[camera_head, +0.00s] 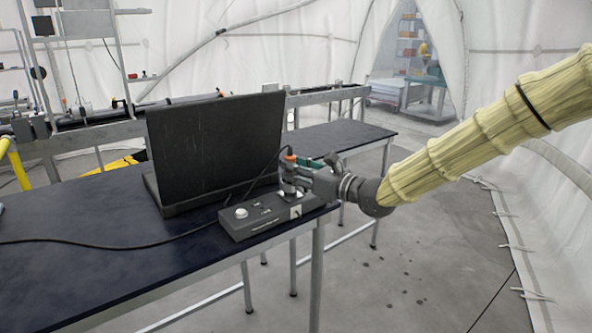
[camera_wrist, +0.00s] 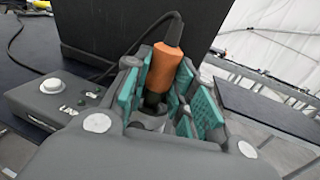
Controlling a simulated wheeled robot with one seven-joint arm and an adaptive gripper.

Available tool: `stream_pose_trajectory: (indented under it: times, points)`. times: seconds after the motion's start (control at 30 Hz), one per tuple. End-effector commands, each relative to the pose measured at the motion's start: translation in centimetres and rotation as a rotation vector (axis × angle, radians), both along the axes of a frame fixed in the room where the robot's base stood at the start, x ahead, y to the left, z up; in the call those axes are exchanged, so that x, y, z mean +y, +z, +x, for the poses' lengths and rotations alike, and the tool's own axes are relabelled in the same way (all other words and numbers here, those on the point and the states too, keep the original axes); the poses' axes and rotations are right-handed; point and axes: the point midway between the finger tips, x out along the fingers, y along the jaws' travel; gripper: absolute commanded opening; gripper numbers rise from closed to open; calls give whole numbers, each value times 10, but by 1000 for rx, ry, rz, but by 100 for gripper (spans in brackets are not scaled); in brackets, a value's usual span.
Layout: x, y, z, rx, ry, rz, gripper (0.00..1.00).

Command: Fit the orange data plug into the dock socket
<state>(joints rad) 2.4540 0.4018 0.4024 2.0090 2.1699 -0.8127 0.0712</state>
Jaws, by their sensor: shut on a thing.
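The orange data plug (camera_wrist: 163,70) stands roughly upright between the teal-padded fingers of my gripper (camera_wrist: 165,92), its black cable leaving from the top. A dark lower part shows beneath its orange body. In the head view, the plug's orange top (camera_head: 290,156) shows above my gripper (camera_head: 296,180), which is shut on it over the right end of the dock. The dock (camera_head: 245,222) is a low grey box near the table's corner; its white button and label side also show in the wrist view (camera_wrist: 40,103). The socket is hidden by my gripper, so I cannot tell whether the plug is in it.
An open black laptop (camera_head: 215,145) stands right behind the dock. The plug's black cable (camera_head: 262,172) passes in front of its screen. Another cable (camera_head: 110,245) crosses the dark table (camera_head: 80,285) on the left. The table edge is close beside the dock.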

Motion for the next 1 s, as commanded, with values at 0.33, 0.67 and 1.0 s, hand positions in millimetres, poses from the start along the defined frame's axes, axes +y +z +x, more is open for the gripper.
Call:
stream_pose_trajectory:
  times: [0.33, 0.67, 1.0]
  points:
    - [0, -7, 0, 0, 0, 0, 2]
    - [0, -14, 0, 0, 0, 0, 2]
    - [0, -15, -1, 3, 1, -2, 51]
